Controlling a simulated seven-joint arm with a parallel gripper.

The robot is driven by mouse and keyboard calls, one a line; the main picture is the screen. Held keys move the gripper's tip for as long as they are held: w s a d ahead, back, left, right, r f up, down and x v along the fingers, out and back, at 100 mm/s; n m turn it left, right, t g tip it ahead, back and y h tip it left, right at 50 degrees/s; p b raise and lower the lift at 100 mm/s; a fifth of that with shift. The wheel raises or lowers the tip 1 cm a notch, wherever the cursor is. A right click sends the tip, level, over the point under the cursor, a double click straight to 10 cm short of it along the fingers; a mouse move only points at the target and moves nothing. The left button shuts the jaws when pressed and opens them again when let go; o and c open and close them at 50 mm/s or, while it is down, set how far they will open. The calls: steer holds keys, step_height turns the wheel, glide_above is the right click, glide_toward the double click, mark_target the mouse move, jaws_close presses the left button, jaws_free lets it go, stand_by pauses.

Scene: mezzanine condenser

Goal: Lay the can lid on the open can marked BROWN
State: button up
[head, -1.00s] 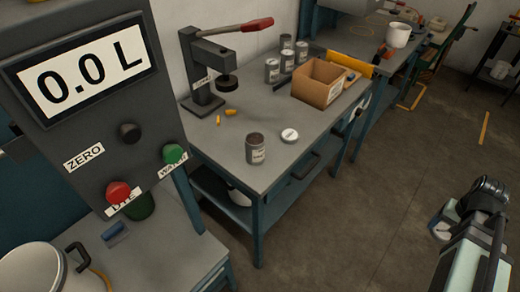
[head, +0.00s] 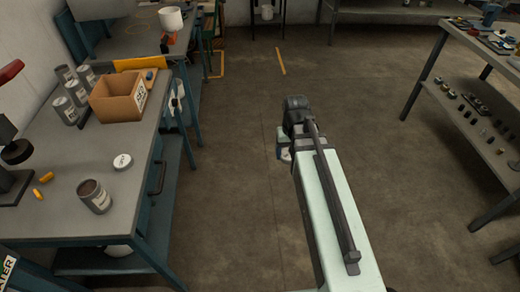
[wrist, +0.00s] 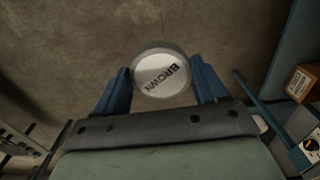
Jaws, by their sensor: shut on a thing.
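A round grey-rimmed lid (wrist: 161,76) with a white face lettered BROWN is between the blue fingers of my gripper (wrist: 160,88), which is shut on it. In the head view my gripper (head: 286,154) is over open floor, right of the workbench and apart from it. An open can (head: 94,197) with brown contents stands upright on the bench's near part; its pale label is too small to read. A second round white-topped lid (head: 122,162) lies on the bench just behind and right of that can, its lettering unreadable.
The grey workbench (head: 61,160) also bears a cardboard box (head: 117,99), several grey cans (head: 65,110) behind it to the left, small orange pieces (head: 43,184) and a lever press (head: 14,165) at left. A shelf rack stands at right. Floor between is clear.

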steer(key=w+a+r+n, duration=0.1)
steer(key=w+a+r, duration=0.1)
steer(key=a, duration=0.5)
steer(key=w+a+r+n, duration=0.1)
steer(key=a+r, duration=0.1)
steer(key=a, duration=0.6)
steer(key=n, duration=0.7)
glide_toward(87, 189)
steer(key=shift+w+d, duration=0.35)
steer(key=shift+w, duration=0.1)
steer(key=shift+s+a+r, duration=0.15)
steer(key=shift+s+a, duration=0.25)
steer(key=shift+f, duration=3.3)
